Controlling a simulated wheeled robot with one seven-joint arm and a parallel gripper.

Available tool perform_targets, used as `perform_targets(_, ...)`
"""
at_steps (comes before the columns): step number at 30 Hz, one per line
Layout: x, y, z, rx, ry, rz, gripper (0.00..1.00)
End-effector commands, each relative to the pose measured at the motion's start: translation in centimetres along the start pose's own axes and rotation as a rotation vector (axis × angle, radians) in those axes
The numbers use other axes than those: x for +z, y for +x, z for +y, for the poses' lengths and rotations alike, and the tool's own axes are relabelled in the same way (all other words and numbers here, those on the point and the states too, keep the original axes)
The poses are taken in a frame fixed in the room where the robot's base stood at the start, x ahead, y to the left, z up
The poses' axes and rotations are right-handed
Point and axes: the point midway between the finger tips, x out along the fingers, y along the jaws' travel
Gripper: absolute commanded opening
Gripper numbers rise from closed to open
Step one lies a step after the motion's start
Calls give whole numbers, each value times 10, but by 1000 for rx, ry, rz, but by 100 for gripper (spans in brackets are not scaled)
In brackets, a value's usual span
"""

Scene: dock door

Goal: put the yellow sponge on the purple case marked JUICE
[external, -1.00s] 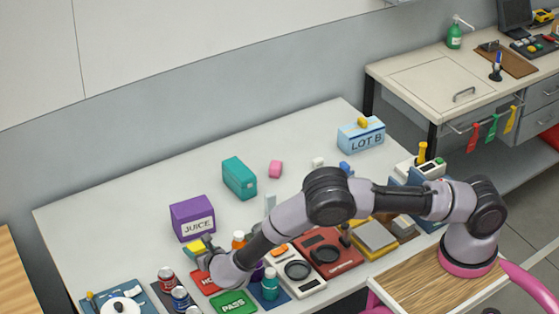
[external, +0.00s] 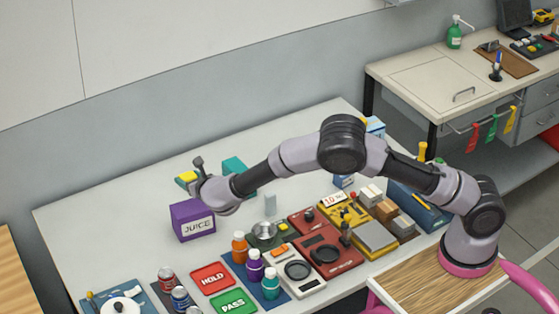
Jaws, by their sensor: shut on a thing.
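The purple case marked JUICE (external: 192,221) stands upright on the white table at the left. My gripper (external: 193,178) is just above the case's top. It is shut on the yellow sponge (external: 184,176), which shows at the gripper's left side, above the back part of the case. I cannot tell whether the sponge touches the case.
A teal case (external: 233,165) stands behind my arm, partly hidden. A red HOLD card (external: 212,279) and a green PASS card (external: 233,302) lie in front. Several bottles, including an orange one (external: 240,247), stand to the right. The table's back left is clear.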

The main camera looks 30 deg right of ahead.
Motion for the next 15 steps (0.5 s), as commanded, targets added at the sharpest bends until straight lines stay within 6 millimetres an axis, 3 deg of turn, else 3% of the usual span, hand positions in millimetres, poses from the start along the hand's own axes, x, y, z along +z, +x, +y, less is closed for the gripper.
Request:
perform_targets(6,-38,16,-1,-2,-4,1,9)
perform_targets(15,-64,27,-1,-2,-2,1,9)
